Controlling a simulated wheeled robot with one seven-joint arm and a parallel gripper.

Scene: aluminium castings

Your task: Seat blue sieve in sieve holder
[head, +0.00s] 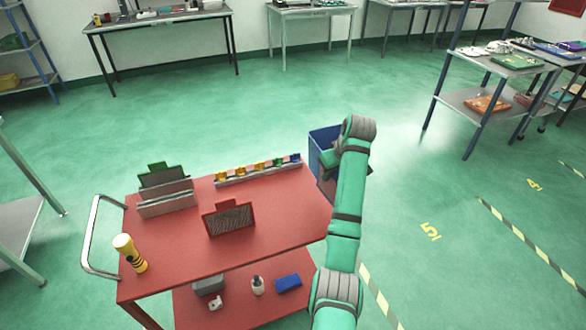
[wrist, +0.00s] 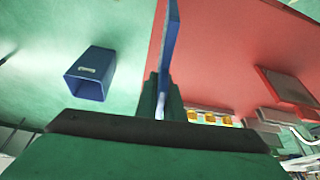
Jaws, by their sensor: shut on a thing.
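The blue sieve (wrist: 171,40) shows edge-on in the wrist view as a thin blue plate standing up from my gripper (wrist: 165,92). My gripper is shut on it. In the head view my arm reaches past the right end of the red cart, and I cannot clearly make out the held sieve there. The grey slotted sieve holder (head: 166,199) stands at the back left of the cart top. A green sieve (head: 163,176) stands upright at it. A red sieve (head: 230,218) stands upright near the middle of the cart, apart from the holder.
The red cart (head: 185,255) carries a rail of coloured pieces (head: 258,170) at the back and a yellow-black torch (head: 130,252) at front left. A blue bin (head: 320,145) is beside its right end, also in the wrist view (wrist: 90,74). The cart's front right is clear.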

